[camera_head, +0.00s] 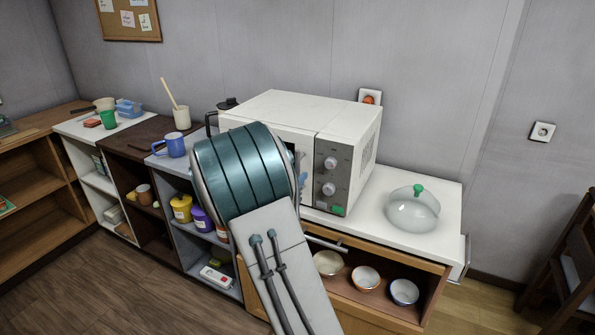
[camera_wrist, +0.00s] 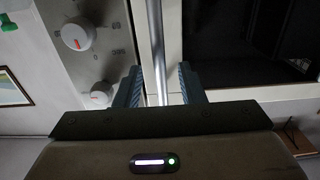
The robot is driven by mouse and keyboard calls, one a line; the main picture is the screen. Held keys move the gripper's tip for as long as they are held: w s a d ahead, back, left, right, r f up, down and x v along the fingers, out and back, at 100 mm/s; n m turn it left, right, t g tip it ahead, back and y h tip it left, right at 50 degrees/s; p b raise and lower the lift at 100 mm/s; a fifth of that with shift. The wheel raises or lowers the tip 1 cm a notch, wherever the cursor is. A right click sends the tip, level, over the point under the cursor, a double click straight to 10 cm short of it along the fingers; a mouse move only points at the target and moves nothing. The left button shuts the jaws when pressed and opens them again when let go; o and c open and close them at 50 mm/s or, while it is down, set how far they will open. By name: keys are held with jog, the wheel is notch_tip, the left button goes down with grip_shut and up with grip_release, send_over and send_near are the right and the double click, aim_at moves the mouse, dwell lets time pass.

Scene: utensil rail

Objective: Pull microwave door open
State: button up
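The white microwave (camera_head: 318,108) stands on a white counter. Its grey control panel (camera_head: 333,176) with two knobs faces me on the right side of its front. My arm hides most of the door in the head view. In the wrist view, the door's pale frame and dark window (camera_wrist: 235,45) lie right of the vertical metal handle bar (camera_wrist: 155,40), and the door looks shut. My gripper (camera_wrist: 161,85) is open, with one blue-grey finger on each side of the bar. A gap shows between the bar and the right finger; contact on the left is unclear.
A glass dome with a green knob (camera_head: 413,211) stands on the counter right of the microwave. A blue mug (camera_head: 174,145) and a utensil pot (camera_head: 182,118) stand to the left. Bowls (camera_head: 366,277) sit on the open shelf below. The floor in front is clear.

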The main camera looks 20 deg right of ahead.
jog(key=shift+x, duration=1.45)
